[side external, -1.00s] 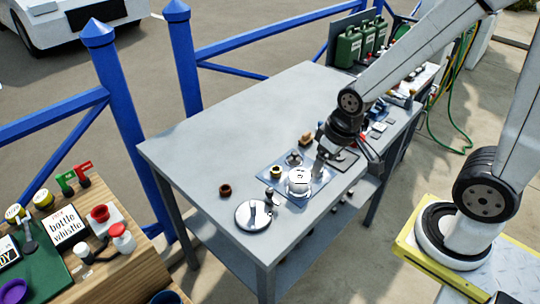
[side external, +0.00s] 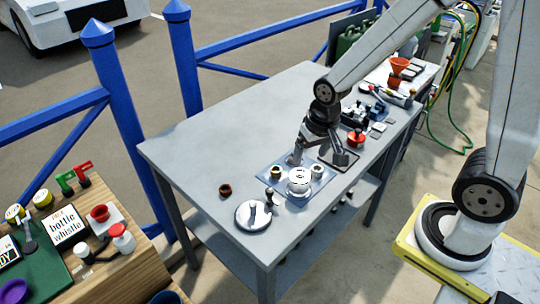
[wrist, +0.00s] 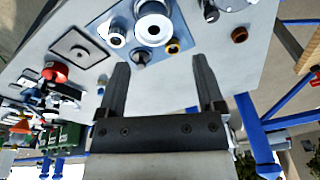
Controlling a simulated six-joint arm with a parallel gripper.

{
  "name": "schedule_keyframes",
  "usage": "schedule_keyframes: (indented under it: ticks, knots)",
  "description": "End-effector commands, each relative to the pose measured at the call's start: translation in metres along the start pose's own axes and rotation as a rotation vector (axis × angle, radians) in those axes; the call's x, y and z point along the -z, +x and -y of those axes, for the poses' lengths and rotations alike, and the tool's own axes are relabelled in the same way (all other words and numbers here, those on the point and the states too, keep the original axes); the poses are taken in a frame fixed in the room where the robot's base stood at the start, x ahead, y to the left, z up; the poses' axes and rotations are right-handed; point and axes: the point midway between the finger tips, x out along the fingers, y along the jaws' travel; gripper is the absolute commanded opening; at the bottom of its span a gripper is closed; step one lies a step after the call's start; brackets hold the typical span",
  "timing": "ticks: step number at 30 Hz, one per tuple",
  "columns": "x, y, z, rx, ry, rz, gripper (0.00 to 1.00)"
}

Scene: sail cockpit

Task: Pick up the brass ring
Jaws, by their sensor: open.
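A small brass ring (side external: 276,172) sits at the left part of a blue-grey plate (side external: 303,199) on the grey table, beside a white round fitting (side external: 299,178). In the wrist view, the brass ring (wrist: 172,47) shows near the plate's edge, ahead of the space between my fingers. My gripper (side external: 317,160) is open and empty, pointing down above the table, just behind and right of the ring in the side view. The fingers of my gripper (wrist: 160,61) are wide apart in the wrist view. Its exact height over the table is hard to tell.
A brown ring (side external: 225,190) and a round metal disc with a handle (side external: 253,215) lie left of the plate. The table's left half is clear.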

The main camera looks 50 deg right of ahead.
Motion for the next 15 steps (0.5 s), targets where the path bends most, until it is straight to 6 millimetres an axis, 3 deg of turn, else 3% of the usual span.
schedule_keyframes:
  ticks: [15]
  knots:
    - [0.075, 0.049, 0.018, -0.081, 0.762, 0.086, 0.87]
